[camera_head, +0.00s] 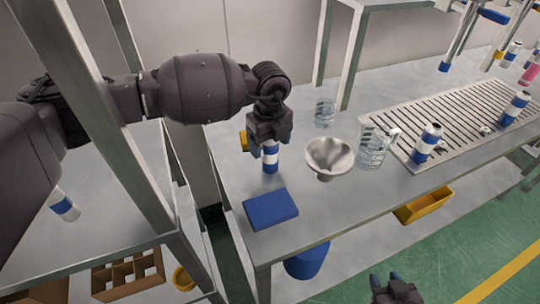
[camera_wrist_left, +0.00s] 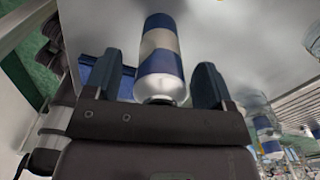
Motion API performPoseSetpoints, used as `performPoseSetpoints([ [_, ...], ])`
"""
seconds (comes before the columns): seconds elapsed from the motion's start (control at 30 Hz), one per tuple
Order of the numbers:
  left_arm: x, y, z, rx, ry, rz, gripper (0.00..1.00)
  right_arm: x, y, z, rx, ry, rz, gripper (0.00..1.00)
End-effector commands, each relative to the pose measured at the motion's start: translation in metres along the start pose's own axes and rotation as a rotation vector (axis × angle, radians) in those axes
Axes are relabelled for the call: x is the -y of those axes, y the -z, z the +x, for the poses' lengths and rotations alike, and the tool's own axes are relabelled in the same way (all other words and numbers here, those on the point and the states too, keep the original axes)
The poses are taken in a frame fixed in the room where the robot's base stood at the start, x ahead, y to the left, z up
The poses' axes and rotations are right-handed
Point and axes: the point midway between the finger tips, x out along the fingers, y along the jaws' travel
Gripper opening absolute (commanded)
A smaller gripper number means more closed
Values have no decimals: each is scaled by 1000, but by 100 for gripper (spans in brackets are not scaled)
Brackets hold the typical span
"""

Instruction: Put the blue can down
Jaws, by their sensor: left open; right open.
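The blue can (camera_head: 270,157), blue with a pale band, stands upright on the metal table under my left gripper. My left gripper (camera_head: 270,143) is open around the can's top. In the left wrist view the can (camera_wrist_left: 161,62) lies between the two fingers of the left gripper (camera_wrist_left: 172,85), with gaps on both sides. The can's top is partly hidden by the gripper in the head view. My right gripper (camera_head: 396,287) is low at the bottom edge of the head view, over the green floor, open and apart from the table.
A blue pad (camera_head: 270,208) lies in front of the can. A metal funnel (camera_head: 328,155) and clear jugs (camera_head: 372,147) stand to its right. A slatted rack (camera_head: 462,122) with similar cans is further right. A yellow item (camera_head: 244,140) is behind the gripper.

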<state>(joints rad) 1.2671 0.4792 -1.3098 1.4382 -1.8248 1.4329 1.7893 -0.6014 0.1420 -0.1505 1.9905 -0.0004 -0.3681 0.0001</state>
Motion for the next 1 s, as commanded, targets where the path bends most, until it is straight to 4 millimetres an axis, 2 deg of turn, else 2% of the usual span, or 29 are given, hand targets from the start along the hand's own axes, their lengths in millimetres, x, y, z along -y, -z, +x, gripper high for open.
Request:
performPoseSetpoints([
  [0.1,0,0,10,-1,0,0,77,0,-1,0,1,0,0,43],
  [0.3,0,0,10,0,1,0,77,0,-1,0,1,0,0,43],
  [0.7,0,0,10,0,1,0,20,0,-1,0,2,0,0,43],
  [0.87,0,0,10,0,1,0,20,0,-1,0,2,0,0,43],
  [1.0,0,0,1,1,2,0,20,0,0,0,1,0,0,43],
])
